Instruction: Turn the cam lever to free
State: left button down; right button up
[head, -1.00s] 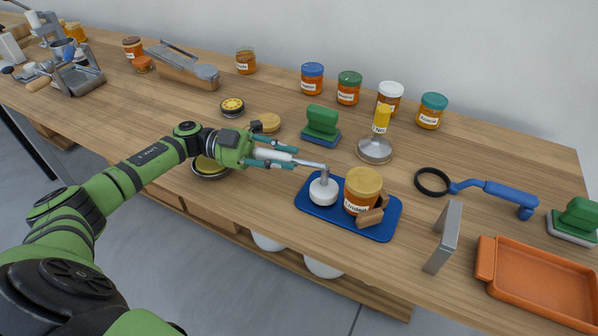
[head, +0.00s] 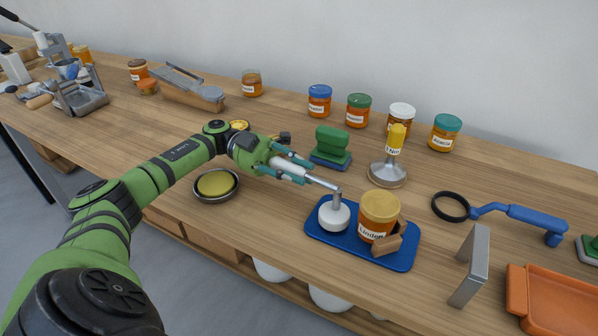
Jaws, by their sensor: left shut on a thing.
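The cam lever is a grey metal rod (head: 323,184) with a pale handle, rising from a round white cam (head: 334,216) on a blue plate (head: 318,235). My left gripper (head: 302,171), with teal fingers, is shut on the lever's handle, to the left of the cam and above the bench. A honey jar (head: 376,222) labelled Linden stands on the plate right of the cam. A wooden block (head: 391,241) sits against the jar's front right side. The cam's contact with the jar cannot be made out clearly. My right gripper is not in view.
A silver upright bracket (head: 473,266) and an orange tray (head: 557,297) stand right of the plate.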

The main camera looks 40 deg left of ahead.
aim_at(272, 160)
pick_arm(q)
jog(key=c, duration=1)
grip_release()
jog(key=shift+d, duration=0.15)
jog(key=a, duration=0.6)
jog(key=shift+s+a, duration=0.1)
jog(key=shift+a, duration=0.15)
jog(key=shift+s+a, duration=0.1)
jog(key=shift+a, duration=0.45)
